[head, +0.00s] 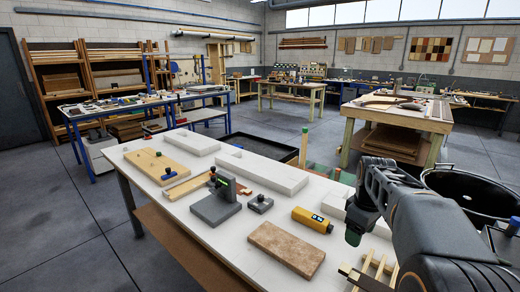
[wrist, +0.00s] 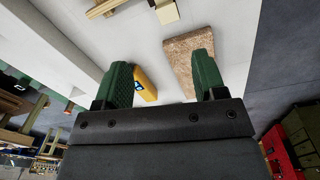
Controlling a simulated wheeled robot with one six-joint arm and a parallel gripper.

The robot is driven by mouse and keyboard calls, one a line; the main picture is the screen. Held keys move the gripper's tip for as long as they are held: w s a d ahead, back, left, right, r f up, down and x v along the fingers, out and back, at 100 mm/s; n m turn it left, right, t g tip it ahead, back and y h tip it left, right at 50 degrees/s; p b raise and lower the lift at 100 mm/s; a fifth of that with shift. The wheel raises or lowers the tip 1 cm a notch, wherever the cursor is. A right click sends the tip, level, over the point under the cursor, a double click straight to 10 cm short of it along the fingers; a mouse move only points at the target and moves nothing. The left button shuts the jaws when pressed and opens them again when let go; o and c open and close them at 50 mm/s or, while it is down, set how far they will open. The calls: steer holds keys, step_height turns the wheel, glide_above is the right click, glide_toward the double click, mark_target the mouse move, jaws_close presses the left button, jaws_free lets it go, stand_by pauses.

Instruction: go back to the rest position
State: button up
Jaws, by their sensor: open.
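My gripper (head: 355,236) is at the end of my arm, above the right part of the white worktable (head: 222,247) in the head view. In the wrist view, its two green fingers (wrist: 162,80) are apart with nothing held between them. A brown speckled block (head: 286,250) lies flat on the table to the left of my gripper; it also shows in the wrist view (wrist: 182,52), partly behind one finger. A yellow device (head: 312,219) lies behind the block; in the wrist view the other finger covers part of it.
A grey block with an upright bracket (head: 215,208), a small grey block (head: 260,203), a wooden board (head: 158,166) and white slabs (head: 265,174) lie on the table. A black drum (head: 480,195) stands at right. A wooden workbench (head: 395,120) stands behind. Open floor (head: 50,215) is at left.

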steer(key=s+a+f+m+t+p, duration=0.2)
steer(key=s+a+m, duration=0.5)
steer(key=s+a, duration=0.5)
steer(key=shift+s+a+f+t+p, duration=0.35)
steer(key=shift+t+p, duration=0.25)
steer(key=shift+p, duration=0.4)
steer(key=shift+w, duration=0.1)
